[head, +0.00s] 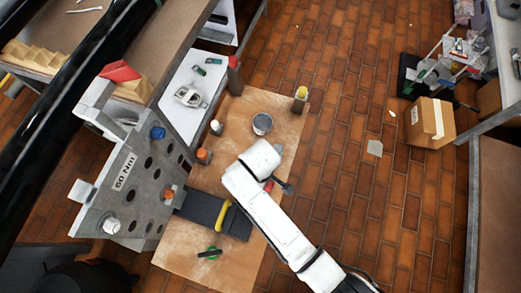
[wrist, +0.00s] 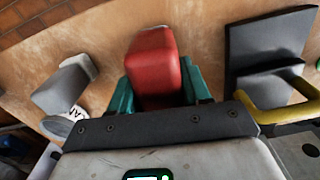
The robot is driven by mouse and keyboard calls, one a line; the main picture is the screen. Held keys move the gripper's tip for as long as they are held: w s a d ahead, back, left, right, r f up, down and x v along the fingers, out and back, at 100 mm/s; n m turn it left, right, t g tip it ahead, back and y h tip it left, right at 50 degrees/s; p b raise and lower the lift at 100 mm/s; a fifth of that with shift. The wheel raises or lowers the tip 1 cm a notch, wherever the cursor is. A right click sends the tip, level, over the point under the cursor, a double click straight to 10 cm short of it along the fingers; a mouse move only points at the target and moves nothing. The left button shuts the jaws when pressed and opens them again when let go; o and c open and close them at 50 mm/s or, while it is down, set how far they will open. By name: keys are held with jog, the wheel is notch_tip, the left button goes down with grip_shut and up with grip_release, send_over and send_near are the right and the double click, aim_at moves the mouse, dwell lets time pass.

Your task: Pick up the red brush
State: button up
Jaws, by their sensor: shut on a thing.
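The red brush (wrist: 153,68) shows in the wrist view as a red, block-like part between the two teal fingers of my gripper (wrist: 157,82). The fingers press against its sides, so my gripper is shut on it. Its lower end is hidden behind the dark bar of my gripper. In the head view only a small red patch of the brush (head: 268,185) shows beside my white arm, over the right part of the wooden board (head: 235,150). I cannot tell whether the brush still touches the board.
A dark block (head: 205,212) with a yellow handle (head: 223,216) lies left of my gripper. A round tin (head: 262,124) and several bottles stand farther back. A green-handled tool (head: 210,253) lies in front.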

jog(key=c, duration=0.4)
jog(key=shift+r, duration=0.2)
jog(key=shift+r, duration=0.35)
notch_tip(320, 180, up, 3)
jog(key=s+d+r, duration=0.2)
jog(key=s+r, duration=0.7)
jog(key=s, duration=0.4)
jog(key=shift+s+d+r, duration=0.25)
jog(key=shift+s+d, duration=0.1)
